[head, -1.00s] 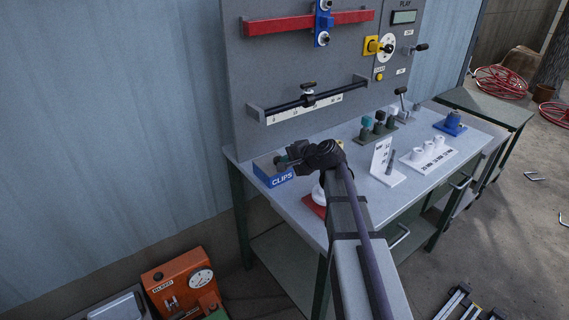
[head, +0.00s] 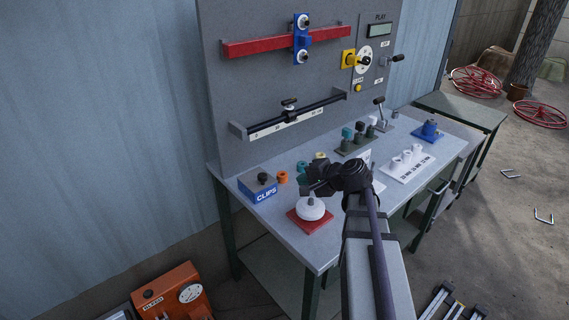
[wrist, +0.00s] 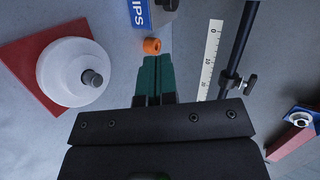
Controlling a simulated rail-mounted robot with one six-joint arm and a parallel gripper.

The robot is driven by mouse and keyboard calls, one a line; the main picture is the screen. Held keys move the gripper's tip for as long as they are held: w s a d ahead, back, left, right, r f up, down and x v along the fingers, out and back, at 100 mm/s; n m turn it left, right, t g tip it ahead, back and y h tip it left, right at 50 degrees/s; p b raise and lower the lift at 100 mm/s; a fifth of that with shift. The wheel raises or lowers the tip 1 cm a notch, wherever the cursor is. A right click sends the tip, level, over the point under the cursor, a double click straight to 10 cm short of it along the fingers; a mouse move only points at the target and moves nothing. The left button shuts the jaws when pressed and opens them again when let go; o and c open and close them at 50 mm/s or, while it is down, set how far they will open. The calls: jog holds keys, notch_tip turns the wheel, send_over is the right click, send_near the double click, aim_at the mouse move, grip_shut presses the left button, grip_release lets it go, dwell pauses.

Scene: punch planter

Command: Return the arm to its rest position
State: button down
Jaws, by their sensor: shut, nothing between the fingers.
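My gripper (head: 312,185) is above the workbench (head: 287,238), between the white round piece and the row of punches, at the end of my arm. In the wrist view its green fingers (wrist: 153,78) are together with nothing between them. A white round piece (head: 311,207) with a grey knob sits on a red plate (head: 312,222), left of my fingers in the wrist view (wrist: 75,70).
A blue CLIPS box (head: 258,187) and an orange ring (head: 282,177) lie near the panel (head: 240,90). A black rail with a scale (head: 290,116) is mounted on the panel. A white block tray (head: 406,166) and a blue piece (head: 428,129) stand to the right.

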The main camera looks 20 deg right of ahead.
jog(key=s+f+n+g, duration=0.2)
jog(key=s+f+n, duration=0.1)
jog(key=shift+s+a+f+g+h, duration=0.25)
jog(key=shift+s+a+g+h, duration=0.05)
jog(key=shift+s+a+g, duration=0.1)
jog(key=s+a+f+n+g+h, duration=0.1)
jog(key=s+a+g, duration=0.1)
jog(key=s+a+f+n+g+h, duration=0.1)
jog(key=s+n+g, duration=0.1)
jog(key=s, duration=0.1)
jog(key=s+a+f+n+g+h, duration=0.1)
jog(key=s+a+f+n, duration=0.1)
jog(key=shift+s+a+g, duration=0.3)
jog(key=shift+g, duration=0.1)
jog(key=s+a+n+g+h, duration=0.1)
jog(key=s+a+n+h, duration=0.1)
jog(key=a, duration=0.6)
jog(key=shift+s+f+n+g+h+p, duration=0.15)
jog(key=shift+s+n+g+h+p, duration=0.15)
jog(key=shift+s+n+p, duration=0.45)
jog(key=shift+w+b, duration=0.2)
jog(key=shift+b, duration=0.1)
